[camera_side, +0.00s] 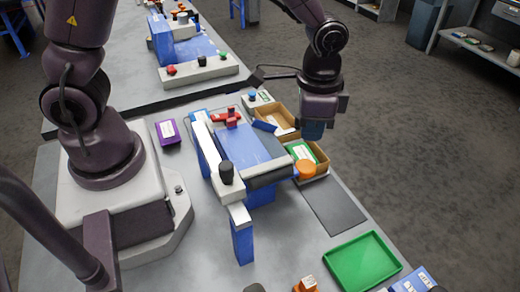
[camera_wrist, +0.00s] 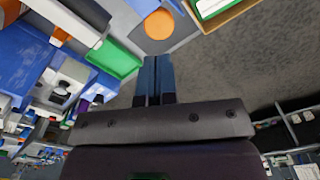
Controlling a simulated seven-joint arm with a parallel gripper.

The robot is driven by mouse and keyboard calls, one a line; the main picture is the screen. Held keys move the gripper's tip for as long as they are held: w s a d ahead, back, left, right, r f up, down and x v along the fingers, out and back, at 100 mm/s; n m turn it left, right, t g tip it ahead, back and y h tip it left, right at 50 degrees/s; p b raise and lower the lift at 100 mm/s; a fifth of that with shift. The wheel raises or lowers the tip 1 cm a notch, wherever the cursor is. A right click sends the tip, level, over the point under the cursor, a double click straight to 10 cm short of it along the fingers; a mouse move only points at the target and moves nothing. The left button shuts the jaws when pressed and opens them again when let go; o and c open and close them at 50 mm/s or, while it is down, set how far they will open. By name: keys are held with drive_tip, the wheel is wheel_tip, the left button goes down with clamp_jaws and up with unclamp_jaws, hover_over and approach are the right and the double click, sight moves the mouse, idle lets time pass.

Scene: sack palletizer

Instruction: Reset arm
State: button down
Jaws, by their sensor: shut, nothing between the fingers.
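My gripper (camera_side: 313,128) hangs at the end of my arm, above the cardboard boxes at the right of the small blue conveyor (camera_side: 246,146). In the wrist view its two blue fingers (camera_wrist: 154,62) are together, with nothing visible between them. One cardboard box (camera_side: 277,120) is partly behind the gripper. A second box (camera_side: 322,160) holds a green and white sack (camera_side: 302,152). An orange round thing (camera_side: 305,168) is at that box's near edge, and it also shows just beyond the fingertips in the wrist view (camera_wrist: 158,25).
A green tray (camera_side: 362,262) lies at the table's front right, with a dark flat mat (camera_side: 335,206) behind it. A purple sack (camera_side: 168,131) lies left of the conveyor. A white-topped blue post (camera_side: 243,243) stands in front. Floor is open to the right.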

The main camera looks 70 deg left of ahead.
drive_tip(key=shift+s+f, duration=0.1)
drive_tip(key=shift+s, duration=0.1)
drive_tip(key=shift+s+a+n+g, duration=0.15)
drive_tip(key=shift+s+a+n, duration=0.05)
drive_tip(key=shift+s, duration=0.2)
drive_tip(key=shift+s+a+n+g, duration=0.15)
drive_tip(key=shift+s+n, duration=0.05)
drive_tip(key=shift+s, duration=0.2)
drive_tip(key=s+a+r+n+t, duration=0.2)
drive_tip(key=s+a+r+t, duration=0.1)
drive_tip(key=s+r, duration=0.3)
drive_tip(key=s+a+r+n+t, duration=0.3)
drive_tip(key=s+a+r, duration=0.3)
drive_tip(key=r, duration=0.5)
drive_tip(key=shift+s, duration=0.3)
